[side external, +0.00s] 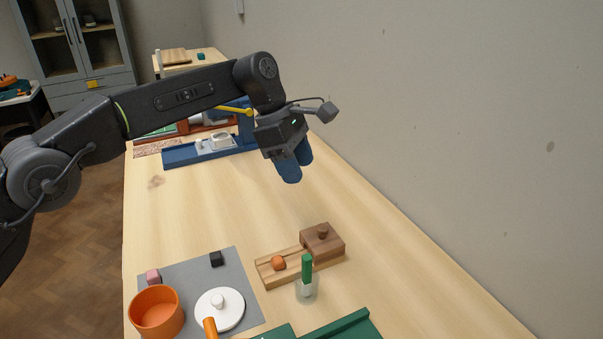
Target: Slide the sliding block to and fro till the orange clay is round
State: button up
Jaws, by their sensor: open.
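The orange clay (278,263) is a small lump lying in the groove of a light wooden track (268,277). From this view I cannot tell how round it is. The sliding block (325,243) is darker brown wood with a round knob (323,231) on top, and it sits at the right end of the track, to the right of the clay. My gripper (298,172) has blue fingers, is open and empty, and hangs in the air above the table, higher in the picture than the block and well apart from it.
A clear cup (307,288) with a green-handled tool stands just in front of the track. An orange pot (156,312) and white lid (219,309) are on a grey mat (190,272). A blue tray (180,155) lies farther back. The middle of the table is clear.

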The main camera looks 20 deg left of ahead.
jog(key=shift+c, duration=0.2)
jog(key=h, duration=0.9)
send_near(321, 227)
jog(key=x, duration=0.9)
jog(key=shift+w+d+f, duration=0.1)
jog(key=shift+d, duration=0.1)
grip_shut()
